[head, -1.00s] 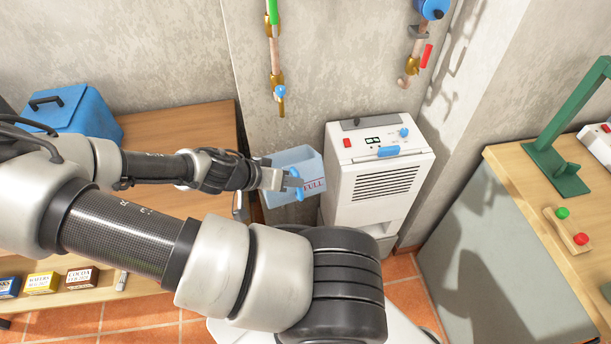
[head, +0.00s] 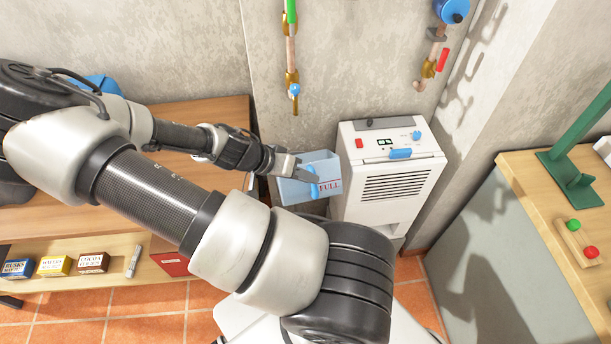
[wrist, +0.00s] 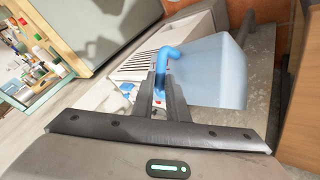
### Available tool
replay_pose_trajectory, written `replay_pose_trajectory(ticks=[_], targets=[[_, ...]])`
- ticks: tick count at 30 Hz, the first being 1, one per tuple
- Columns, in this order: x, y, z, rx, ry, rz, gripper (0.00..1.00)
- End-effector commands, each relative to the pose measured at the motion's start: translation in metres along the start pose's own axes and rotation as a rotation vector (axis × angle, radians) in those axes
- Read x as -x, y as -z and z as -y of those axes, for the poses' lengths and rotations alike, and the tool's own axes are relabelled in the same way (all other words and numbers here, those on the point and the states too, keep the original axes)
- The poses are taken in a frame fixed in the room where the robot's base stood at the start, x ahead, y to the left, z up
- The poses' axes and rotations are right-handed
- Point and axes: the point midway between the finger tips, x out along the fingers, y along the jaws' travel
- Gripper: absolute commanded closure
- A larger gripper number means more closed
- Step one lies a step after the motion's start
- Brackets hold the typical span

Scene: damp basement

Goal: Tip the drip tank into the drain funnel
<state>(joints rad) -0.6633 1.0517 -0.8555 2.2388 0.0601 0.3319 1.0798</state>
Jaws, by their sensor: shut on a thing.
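The drip tank (head: 322,167) is a pale blue, see-through box marked FULL. It is held up beside the left side of the white dehumidifier (head: 393,185), in front of the wall. My gripper (head: 311,178) is shut on the tank's blue handle. In the wrist view the tank (wrist: 210,75) fills the right of the middle, and the gripper fingers (wrist: 161,88) close around the blue handle (wrist: 168,56). The tank looks roughly upright in the head view. I cannot see a drain funnel in either view.
A wooden bench (head: 215,115) stands at the left, with small labelled boxes (head: 55,265) on its lower shelf. A second bench (head: 540,200) at the right carries a green stand (head: 570,175). Pipes with valves (head: 292,60) run down the wall. Tiled floor shows below.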

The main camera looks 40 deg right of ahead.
Motion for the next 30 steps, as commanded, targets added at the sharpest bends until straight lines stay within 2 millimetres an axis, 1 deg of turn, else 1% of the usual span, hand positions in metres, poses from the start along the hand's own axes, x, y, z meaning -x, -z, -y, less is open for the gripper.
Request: replay_pose_trajectory(ticks=[10,21,30], targets=[[0.001,0.003,0.0,0.003,-0.004,0.004,1.0],[0.006,0.013,0.004,0.072,-0.048,0.06,1.0],[0.007,0.015,0.005,0.091,-0.059,0.074,1.0]])
